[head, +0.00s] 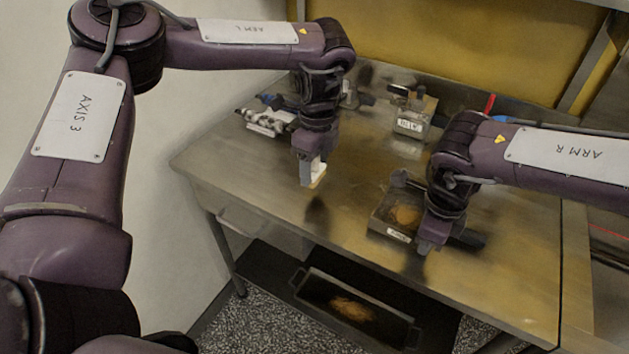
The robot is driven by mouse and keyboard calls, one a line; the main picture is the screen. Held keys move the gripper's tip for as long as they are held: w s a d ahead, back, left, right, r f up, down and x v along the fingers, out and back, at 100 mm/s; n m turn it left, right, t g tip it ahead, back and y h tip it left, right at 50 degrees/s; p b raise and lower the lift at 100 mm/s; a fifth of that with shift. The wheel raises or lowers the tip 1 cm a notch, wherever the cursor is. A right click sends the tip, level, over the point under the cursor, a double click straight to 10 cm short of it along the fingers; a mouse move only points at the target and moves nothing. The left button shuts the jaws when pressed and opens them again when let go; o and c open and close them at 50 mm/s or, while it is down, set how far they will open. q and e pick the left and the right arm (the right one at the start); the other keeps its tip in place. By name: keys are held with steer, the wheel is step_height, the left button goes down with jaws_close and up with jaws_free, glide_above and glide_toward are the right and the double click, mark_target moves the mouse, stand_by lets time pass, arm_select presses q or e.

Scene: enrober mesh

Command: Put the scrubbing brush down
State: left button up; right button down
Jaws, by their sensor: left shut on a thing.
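My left gripper (309,165) points down over the middle-left of the metal table (345,215). It is shut on a small pale block with a yellowish lower edge, which I take for the scrubbing brush (315,180). The fingers hide much of the brush. It looks held upright near the tabletop, with a dark reflection below; I cannot tell whether it touches. My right gripper (428,245) points down at the front of a shallow dark tray (388,222). Its fingertips are too small and dark to tell open from shut.
The tray holds a brown patch and has a white label. A labelled container (409,122) stands at the back. Grey and blue items (266,120) lie at the back left. A red-ended item (490,104) is at the back right. A lower tray (355,308) sits below the table.

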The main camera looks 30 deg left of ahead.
mark_target(314, 180)
arm_select(q)
steer(key=shift+f, duration=2.25)
steer(key=shift+f, duration=0.1)
steer(key=o, duration=1.3)
steer(key=r, duration=1.2)
steer(key=shift+w+r, duration=0.15)
steer(key=shift+w, duration=0.25)
